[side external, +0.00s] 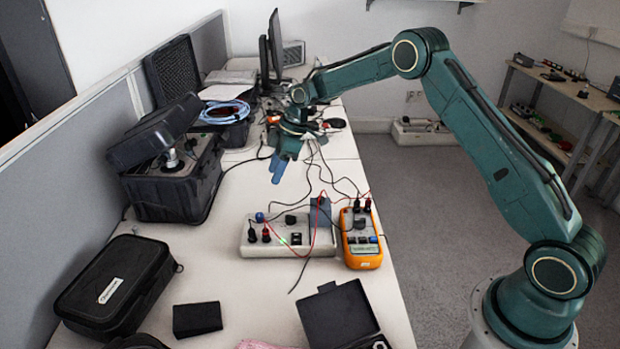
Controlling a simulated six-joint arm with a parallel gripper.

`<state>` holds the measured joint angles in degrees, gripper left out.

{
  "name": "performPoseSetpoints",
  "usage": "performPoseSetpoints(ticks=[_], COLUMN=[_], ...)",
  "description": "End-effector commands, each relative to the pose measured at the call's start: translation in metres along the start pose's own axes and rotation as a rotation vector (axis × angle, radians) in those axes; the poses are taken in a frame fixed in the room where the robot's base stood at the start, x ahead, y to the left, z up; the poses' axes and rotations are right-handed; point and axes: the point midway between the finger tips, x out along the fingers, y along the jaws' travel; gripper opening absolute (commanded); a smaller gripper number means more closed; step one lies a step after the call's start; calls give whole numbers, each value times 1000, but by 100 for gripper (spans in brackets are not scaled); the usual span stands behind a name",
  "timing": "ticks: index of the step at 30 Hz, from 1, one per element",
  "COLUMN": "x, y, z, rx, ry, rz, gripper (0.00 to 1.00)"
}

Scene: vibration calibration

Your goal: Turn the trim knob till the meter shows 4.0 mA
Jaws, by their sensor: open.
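A grey-white control box (255,248) lies on the bench with a dark panel at its right end. It carries a small blue knob (260,217) at its back left corner and a black knob (290,219) near its middle. I cannot tell which one is the trim knob. An orange meter (361,258) lies just right of the box; its display is too small to read. My gripper (279,172) is open, its blue fingers pointing down above the bench behind the box. It is apart from both knobs, and nothing shows between the fingers.
Red and black leads (325,178) loop over the bench between my gripper, box and meter. An open black case (175,185) stands left, a closed black case (118,285) front left. An open dark box (338,318) lies in front. Bare bench lies left of the control box.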

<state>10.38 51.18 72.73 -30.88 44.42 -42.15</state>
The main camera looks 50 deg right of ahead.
Motion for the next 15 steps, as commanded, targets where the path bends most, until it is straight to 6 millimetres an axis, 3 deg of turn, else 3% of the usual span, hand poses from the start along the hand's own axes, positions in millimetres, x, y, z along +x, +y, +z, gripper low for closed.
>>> performPoseSetpoints(ticks=[8, 15], x=[19, 53], y=[-1, -1], z=[0, 0], rx=[1, 0], ry=[-1, -2], rz=[-2, -4], gripper=[43, 43])
